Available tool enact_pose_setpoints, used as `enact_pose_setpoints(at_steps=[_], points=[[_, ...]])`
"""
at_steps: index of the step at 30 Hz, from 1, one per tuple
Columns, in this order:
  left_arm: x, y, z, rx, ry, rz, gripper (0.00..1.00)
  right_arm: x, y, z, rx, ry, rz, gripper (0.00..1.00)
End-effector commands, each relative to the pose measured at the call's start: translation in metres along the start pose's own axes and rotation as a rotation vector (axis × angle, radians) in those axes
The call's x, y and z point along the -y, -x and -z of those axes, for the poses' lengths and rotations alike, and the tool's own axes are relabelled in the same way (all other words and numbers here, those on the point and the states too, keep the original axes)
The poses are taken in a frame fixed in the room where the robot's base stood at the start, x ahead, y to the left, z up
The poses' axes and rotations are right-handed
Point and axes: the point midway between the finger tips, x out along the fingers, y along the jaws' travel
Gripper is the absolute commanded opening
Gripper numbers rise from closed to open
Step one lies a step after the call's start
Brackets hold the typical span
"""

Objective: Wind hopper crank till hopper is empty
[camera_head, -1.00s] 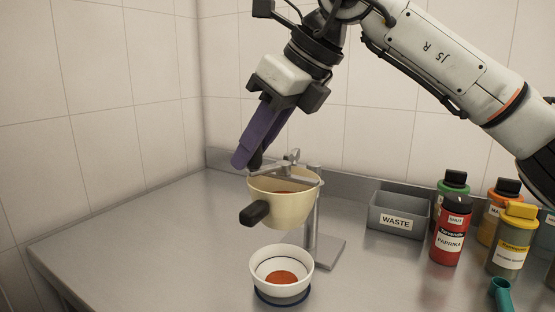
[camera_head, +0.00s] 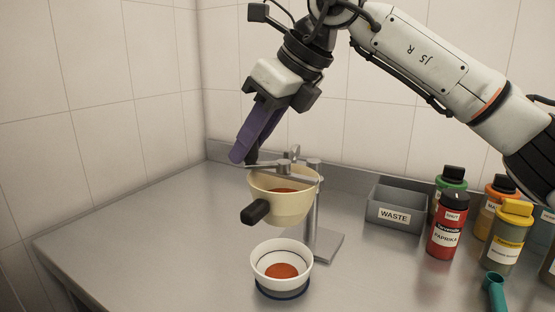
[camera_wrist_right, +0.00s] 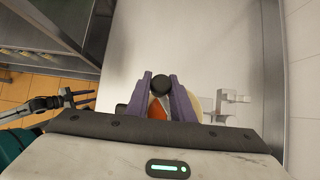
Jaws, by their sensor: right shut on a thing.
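The cream hopper (camera_head: 292,207) hangs on a metal stand (camera_head: 314,205), its black side handle (camera_head: 256,212) toward the front left. Red-orange powder (camera_head: 282,191) shows inside it; how deep is hidden. The metal crank (camera_head: 285,172) lies across the hopper's top. My right gripper (camera_head: 245,160) is shut on the black crank knob (camera_head: 252,157) at the hopper's back left. The right wrist view shows the knob (camera_wrist_right: 161,84) between the purple fingers. A white bowl (camera_head: 267,264) stands under the hopper with red-orange powder in it. My left gripper (camera_wrist_right: 78,98) shows small at the left there.
A grey WASTE bin (camera_head: 393,216) stands to the right. Several spice bottles, among them a red PAPRIKA bottle (camera_head: 447,228), stand beyond it. A teal handle (camera_head: 494,290) lies at the front right. The left counter is clear.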

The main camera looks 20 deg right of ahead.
Motion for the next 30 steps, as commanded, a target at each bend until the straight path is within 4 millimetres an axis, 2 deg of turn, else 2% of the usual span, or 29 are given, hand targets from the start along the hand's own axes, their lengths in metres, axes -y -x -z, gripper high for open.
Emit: enact_pose_setpoints(at_steps=[9, 18, 24, 30], points=[[-0.001, 0.009, 0.011, -0.002, 0.000, 0.000, 0.31, 0.009, -0.001, -0.006, 0.001, 0.000, 0.000, 0.00], [-0.004, 0.010, 0.004, 0.010, 0.009, -0.003, 0.31, 0.012, -0.003, -0.006, 0.002, 0.000, 0.000, 0.00], [-0.004, 0.018, 0.014, 0.007, 0.006, -0.002, 0.31, 0.022, -0.004, -0.009, 0.001, -0.002, 0.001, 0.00], [-0.003, 0.016, 0.013, 0.005, 0.003, -0.001, 0.31, 0.022, -0.005, -0.008, 0.002, 0.000, 0.002, 0.00]])
